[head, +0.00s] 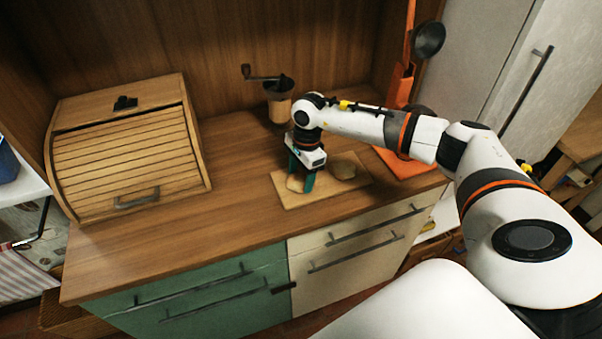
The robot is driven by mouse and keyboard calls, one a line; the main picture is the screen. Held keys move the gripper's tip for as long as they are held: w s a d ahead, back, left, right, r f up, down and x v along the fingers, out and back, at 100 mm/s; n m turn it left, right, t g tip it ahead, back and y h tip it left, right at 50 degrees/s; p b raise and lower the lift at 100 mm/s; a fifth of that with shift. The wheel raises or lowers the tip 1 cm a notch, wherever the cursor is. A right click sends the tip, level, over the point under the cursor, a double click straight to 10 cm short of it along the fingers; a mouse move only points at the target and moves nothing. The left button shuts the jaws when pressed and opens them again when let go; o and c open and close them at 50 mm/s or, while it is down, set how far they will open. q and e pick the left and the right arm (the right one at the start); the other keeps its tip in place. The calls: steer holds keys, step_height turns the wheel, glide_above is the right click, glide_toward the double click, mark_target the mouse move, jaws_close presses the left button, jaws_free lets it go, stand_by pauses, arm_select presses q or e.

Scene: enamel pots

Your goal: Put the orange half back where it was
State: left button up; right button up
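My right gripper (303,181) points down over the left part of a light wooden board (316,197) on the counter. Its teal fingers are beside or around a small pale rounded thing (294,184) low on the board; I cannot tell whether they touch it or how far apart they are. A second pale brownish rounded thing (344,171) lies on the board to the right of the gripper. Neither shows a clear orange colour, so I cannot tell which is the orange half. My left gripper is out of view.
A wooden roll-top bread box (127,157) stands at the left of the counter (215,222). A coffee grinder (279,100) stands behind the gripper. An orange stand (404,163) with a hanging ladle (428,40) is at the right. The counter between bread box and board is clear.

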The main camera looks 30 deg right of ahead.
steer(key=o, duration=0.4)
steer(key=shift+c, duration=0.2)
steer(key=shift+r, duration=0.1)
steer(key=shift+r, duration=0.25)
step_height(320, 180, up, 12)
steer(key=d+b, duration=0.1)
steer(key=shift+d+f+b, duration=0.2)
steer(key=shift+b, duration=0.2)
